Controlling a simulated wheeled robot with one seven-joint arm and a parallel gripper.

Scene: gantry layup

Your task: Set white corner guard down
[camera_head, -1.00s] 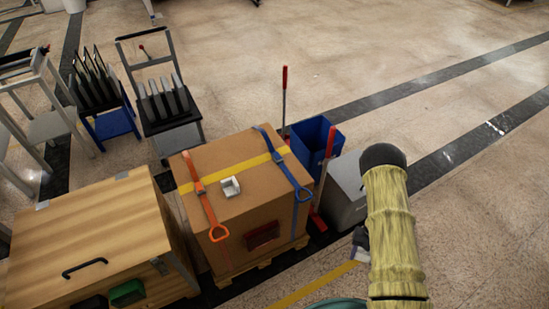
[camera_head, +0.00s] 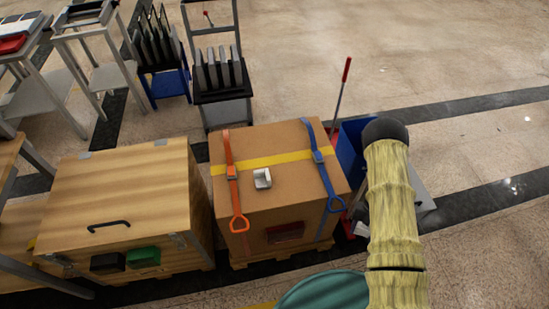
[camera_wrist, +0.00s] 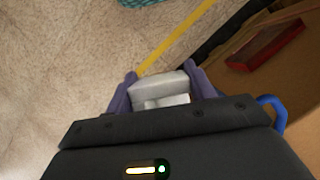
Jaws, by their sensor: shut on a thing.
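My gripper (camera_wrist: 160,90) is shut on a white corner guard (camera_wrist: 160,84), held between its two purple fingers in the wrist view. Floor shows beyond it, and the side of a cardboard box (camera_wrist: 288,22) is at the right. In the head view my yellow-sleeved arm hides most of the gripper. Another white corner guard (camera_head: 262,179) sits on top of the cardboard box (camera_head: 284,210), between an orange strap (camera_head: 233,185) and a blue strap (camera_head: 324,172).
A wooden crate (camera_head: 115,195) with a black handle stands left of the box. A blue bin (camera_head: 352,150) and a red-handled pole (camera_head: 343,85) stand at its back right. Black racks (camera_head: 220,90) are behind. Open floor lies at the upper right.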

